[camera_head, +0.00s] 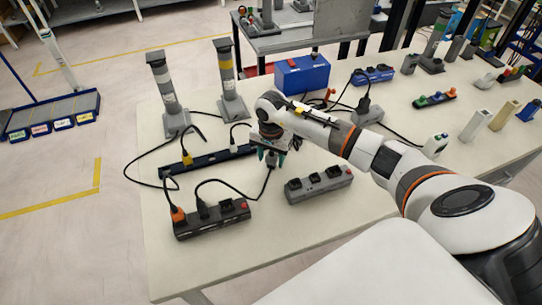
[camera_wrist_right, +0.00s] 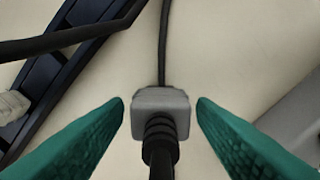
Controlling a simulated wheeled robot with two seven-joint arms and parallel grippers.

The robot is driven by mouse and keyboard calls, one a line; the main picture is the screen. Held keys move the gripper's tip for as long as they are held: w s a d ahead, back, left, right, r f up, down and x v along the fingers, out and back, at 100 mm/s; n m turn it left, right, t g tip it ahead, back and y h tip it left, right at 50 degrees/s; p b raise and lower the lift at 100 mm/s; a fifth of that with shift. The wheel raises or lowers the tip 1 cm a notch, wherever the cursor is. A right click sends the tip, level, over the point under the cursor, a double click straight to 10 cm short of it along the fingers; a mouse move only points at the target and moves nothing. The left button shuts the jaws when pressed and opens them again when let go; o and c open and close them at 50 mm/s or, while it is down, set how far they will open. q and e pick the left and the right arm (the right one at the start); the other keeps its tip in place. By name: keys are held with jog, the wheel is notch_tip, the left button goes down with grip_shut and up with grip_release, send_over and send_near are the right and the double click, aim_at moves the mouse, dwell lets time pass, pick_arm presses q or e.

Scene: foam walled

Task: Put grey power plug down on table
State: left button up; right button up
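The grey power plug (camera_wrist_right: 160,101) shows in the right wrist view as a small light-grey block with a black ribbed cable sleeve. It lies between the two teal fingers of my right gripper (camera_wrist_right: 160,104), with a narrow gap on each side, so the gripper is open around it. In the head view my right gripper (camera_head: 271,158) points down over the table (camera_head: 330,215), between the power strips. The plug shows there only as a small grey shape, and whether it touches the table is hard to tell. My left gripper is not in view.
A dark power strip with an orange plug (camera_head: 211,218) lies at front left, a grey power strip (camera_head: 318,184) at right. A long dark-blue rail (camera_head: 205,160) lies behind left. Two grey posts (camera_head: 166,90) and a blue box (camera_head: 302,74) stand farther back. Black cables cross the table.

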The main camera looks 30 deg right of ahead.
jog(key=shift+r, duration=0.35)
notch_tip(320, 180, up, 12)
jog(key=shift+f+b, duration=0.15)
jog(key=shift+b, duration=1.05)
